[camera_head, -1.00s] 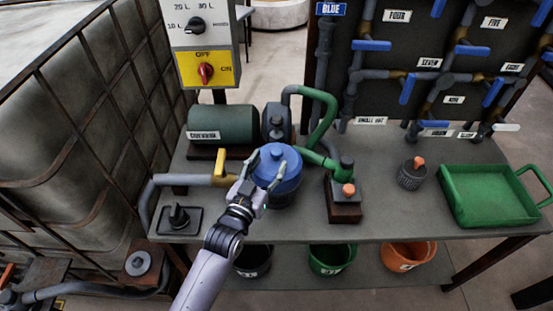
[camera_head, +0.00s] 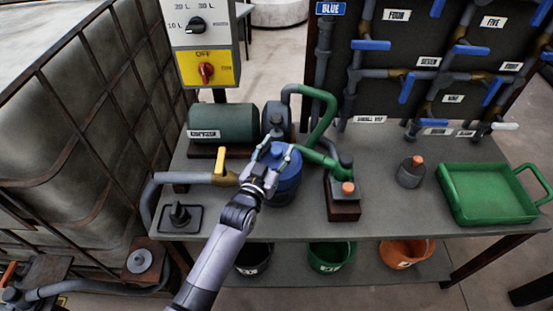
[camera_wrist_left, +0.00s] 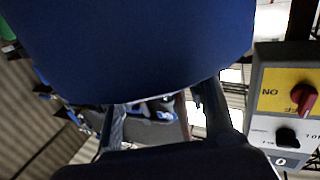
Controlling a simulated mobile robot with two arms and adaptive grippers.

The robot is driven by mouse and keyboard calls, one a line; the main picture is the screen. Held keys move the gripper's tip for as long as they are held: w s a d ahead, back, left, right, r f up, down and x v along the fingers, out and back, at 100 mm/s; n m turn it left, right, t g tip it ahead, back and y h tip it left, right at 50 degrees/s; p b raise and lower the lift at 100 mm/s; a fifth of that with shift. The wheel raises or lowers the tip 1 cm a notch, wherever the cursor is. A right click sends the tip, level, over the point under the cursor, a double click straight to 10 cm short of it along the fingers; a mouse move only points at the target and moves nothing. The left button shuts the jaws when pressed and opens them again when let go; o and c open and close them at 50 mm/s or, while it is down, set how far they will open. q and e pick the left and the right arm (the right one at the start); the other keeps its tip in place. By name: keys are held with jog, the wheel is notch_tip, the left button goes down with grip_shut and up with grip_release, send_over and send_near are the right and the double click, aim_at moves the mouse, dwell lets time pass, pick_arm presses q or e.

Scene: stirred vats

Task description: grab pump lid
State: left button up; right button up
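The blue pump lid (camera_head: 291,172) sits on the pump standing on the grey bench, with its top partly covered by my gripper. My left gripper (camera_head: 277,150) is over the lid, its two fingers spread across the top. In the left wrist view, the lid (camera_wrist_left: 140,45) fills the upper part very close to the camera. The gripper (camera_wrist_left: 165,108) shows there with its fingers apart and background visible between them. The lid's edge hides part of the fingers, so I cannot tell whether they touch it. My right gripper is not in view.
A yellow-handled valve (camera_head: 221,165) on a grey pipe is close to the left of my gripper. A green pipe (camera_head: 322,158) and a small dark pump (camera_head: 344,195) are to the right. A green tray (camera_head: 490,200) is at the far right. Buckets (camera_head: 332,256) stand below.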

pick_arm(q)
grip_shut()
dwell(0.3)
